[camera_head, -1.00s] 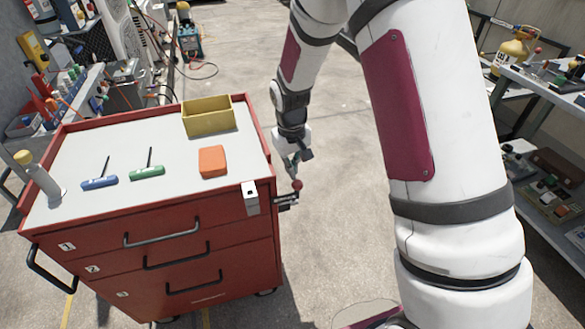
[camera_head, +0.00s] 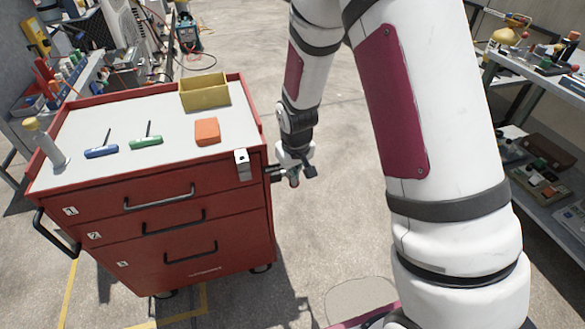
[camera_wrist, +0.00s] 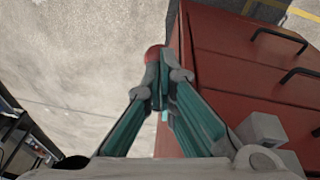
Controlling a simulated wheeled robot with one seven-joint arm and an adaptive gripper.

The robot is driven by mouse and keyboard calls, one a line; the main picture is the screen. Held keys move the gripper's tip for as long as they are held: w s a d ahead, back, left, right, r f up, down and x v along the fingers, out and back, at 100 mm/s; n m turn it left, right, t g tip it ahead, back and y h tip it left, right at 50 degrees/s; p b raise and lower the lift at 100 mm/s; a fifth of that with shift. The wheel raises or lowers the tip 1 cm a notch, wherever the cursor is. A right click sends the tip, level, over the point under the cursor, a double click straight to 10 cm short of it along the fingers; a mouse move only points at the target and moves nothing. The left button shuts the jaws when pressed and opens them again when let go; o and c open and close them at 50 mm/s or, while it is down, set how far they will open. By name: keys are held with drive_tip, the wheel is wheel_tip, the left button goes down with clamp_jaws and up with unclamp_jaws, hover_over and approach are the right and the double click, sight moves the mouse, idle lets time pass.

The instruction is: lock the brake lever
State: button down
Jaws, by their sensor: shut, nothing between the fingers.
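The red tool cart (camera_head: 190,215) stands at left, with the dark brake lever (camera_head: 274,173) on its right side near the top front corner. The lever's red knob (camera_wrist: 153,53) shows in the wrist view just beyond my fingertips; in the head view my gripper mostly hides it. My gripper (camera_head: 293,180) points down at the lever's outer end, beside the cart. In the wrist view its teal-sided fingers (camera_wrist: 160,88) are together and empty, close to the knob. Whether they touch it cannot be told. The lever's exact angle is partly hidden.
On the cart top are a yellow bin (camera_head: 205,93), an orange block (camera_head: 207,131), blue (camera_head: 101,152) and green (camera_head: 146,141) T-handle tools and a bottle (camera_head: 45,145). A shelf (camera_head: 550,78) stands at right.

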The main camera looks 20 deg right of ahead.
drive_tip(key=shift+s+f+b, duration=0.3)
drive_tip(key=shift+s+f, duration=0.2)
drive_tip(key=shift+f, duration=0.3)
drive_tip(key=shift+s+f+b, duration=0.25)
drive_tip(key=shift+s+f, duration=0.25)
drive_tip(key=shift+f, duration=0.3)
drive_tip(key=shift+s+f+b, duration=0.3)
drive_tip(key=shift+s+f, duration=0.2)
drive_tip(key=shift+f, duration=0.3)
drive_tip(key=s+a+r+p, duration=0.1)
drive_tip(key=s+r+p, duration=0.2)
drive_tip(key=s+r, duration=0.4)
drive_tip(key=shift+s, duration=1.15)
